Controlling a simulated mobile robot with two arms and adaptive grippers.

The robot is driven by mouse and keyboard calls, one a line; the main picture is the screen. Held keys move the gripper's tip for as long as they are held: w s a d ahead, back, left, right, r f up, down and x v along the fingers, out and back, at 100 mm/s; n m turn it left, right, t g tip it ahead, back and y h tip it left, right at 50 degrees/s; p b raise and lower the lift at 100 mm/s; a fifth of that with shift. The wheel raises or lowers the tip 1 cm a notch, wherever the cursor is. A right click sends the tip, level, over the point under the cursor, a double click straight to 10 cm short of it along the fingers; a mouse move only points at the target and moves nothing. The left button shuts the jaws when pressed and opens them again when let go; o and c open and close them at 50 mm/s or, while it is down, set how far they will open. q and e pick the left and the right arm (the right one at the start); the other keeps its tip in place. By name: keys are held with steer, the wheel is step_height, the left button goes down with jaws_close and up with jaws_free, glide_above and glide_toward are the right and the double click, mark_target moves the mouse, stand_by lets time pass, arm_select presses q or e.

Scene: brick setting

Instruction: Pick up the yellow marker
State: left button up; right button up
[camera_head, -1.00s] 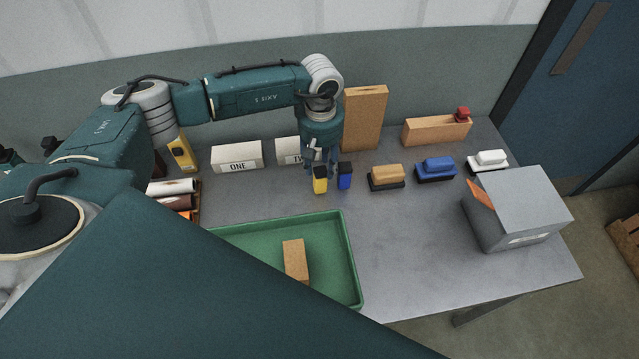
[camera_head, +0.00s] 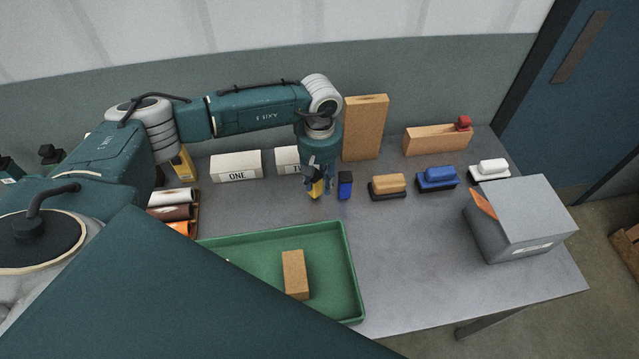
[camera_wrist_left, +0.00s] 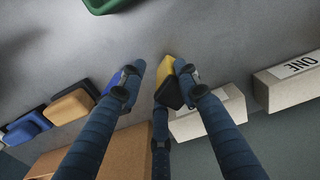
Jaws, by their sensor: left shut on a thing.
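The yellow marker (camera_head: 316,189) has a dark end and is tilted among the fingers of my left gripper (camera_head: 318,184), over the grey table in front of the white boxes. In the left wrist view the marker (camera_wrist_left: 168,83) lies against the right-hand finger and the lower middle finger of my left gripper (camera_wrist_left: 160,85). The left-hand finger looks a little apart from it. The gripper is shut on the marker. Whether the marker's lower end touches the table is unclear. My right gripper is not in view.
A blue marker (camera_head: 345,185) stands close to the right. Brown, blue and white block-like items (camera_head: 387,184) follow further right. A white box labelled ONE (camera_head: 236,166) is behind to the left. A green tray (camera_head: 345,270) holding a tan block is in front. A grey box (camera_head: 520,218) stands at right.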

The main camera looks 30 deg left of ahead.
arm_select(q)
step_height(320, 180, up, 20)
steer(key=b, duration=0.5)
steer(key=shift+f, duration=0.25)
